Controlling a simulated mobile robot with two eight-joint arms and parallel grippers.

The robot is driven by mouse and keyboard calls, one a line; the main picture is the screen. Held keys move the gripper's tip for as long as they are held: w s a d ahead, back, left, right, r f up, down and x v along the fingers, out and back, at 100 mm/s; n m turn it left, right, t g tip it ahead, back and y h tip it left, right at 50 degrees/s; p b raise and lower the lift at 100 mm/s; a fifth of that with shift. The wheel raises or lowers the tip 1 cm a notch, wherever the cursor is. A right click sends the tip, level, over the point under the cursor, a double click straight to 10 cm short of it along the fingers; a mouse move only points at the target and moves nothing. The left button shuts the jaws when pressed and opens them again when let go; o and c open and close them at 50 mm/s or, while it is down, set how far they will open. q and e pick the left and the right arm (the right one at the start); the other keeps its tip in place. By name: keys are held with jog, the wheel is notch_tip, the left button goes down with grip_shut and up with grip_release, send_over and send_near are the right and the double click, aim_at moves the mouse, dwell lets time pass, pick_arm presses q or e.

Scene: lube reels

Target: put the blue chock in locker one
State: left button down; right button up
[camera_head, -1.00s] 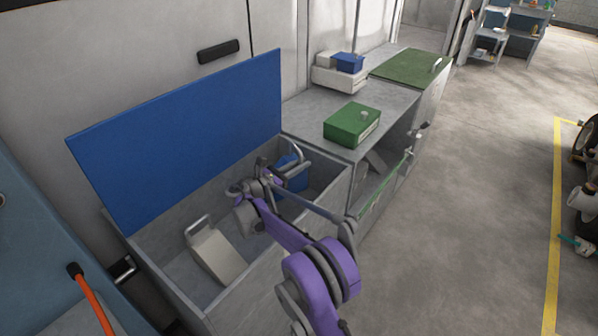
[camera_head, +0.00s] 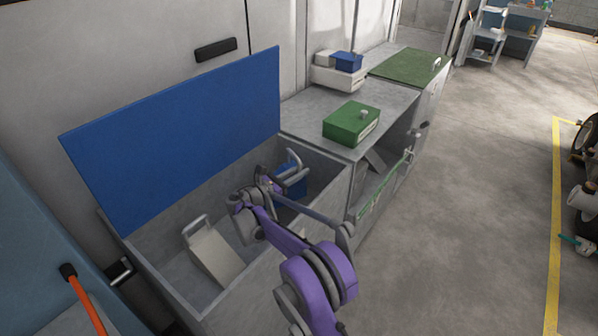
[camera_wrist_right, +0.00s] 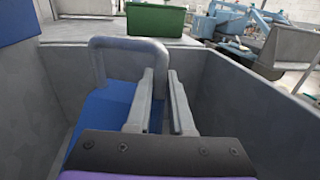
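The blue chock (camera_head: 291,190) is in the right end of the open blue-lidded grey locker (camera_head: 325,195), partly hidden by my right gripper. In the right wrist view, the blue chock (camera_wrist_right: 100,112) has its grey loop handle upright. My right gripper (camera_head: 283,184) is inside the locker, beside the chock. In the wrist view, the right gripper's (camera_wrist_right: 162,82) two fingers stand apart with a gap, close to the right leg of the handle. Whether they touch it I cannot tell. My left gripper is not in view.
A pale chock (camera_head: 214,254) with a handle lies in the same locker, to the left. The blue lid (camera_head: 180,135) stands open against the wall. A green box (camera_head: 351,123) sits on the neighbouring grey top. Open floor (camera_head: 480,200) lies to the right.

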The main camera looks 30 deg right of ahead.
jog(key=o, duration=0.4)
jog(key=shift+r, duration=0.1)
jog(key=shift+r, duration=0.1)
jog(key=shift+r+p, duration=0.3)
jog(key=shift+r, duration=0.05)
jog(key=a, duration=0.2)
jog(key=s+a, duration=0.1)
jog(key=a, duration=0.4)
jog(key=shift+s+a+r+p, duration=0.15)
jog(key=shift+s+a+p, duration=0.1)
jog(key=shift+p, duration=0.15)
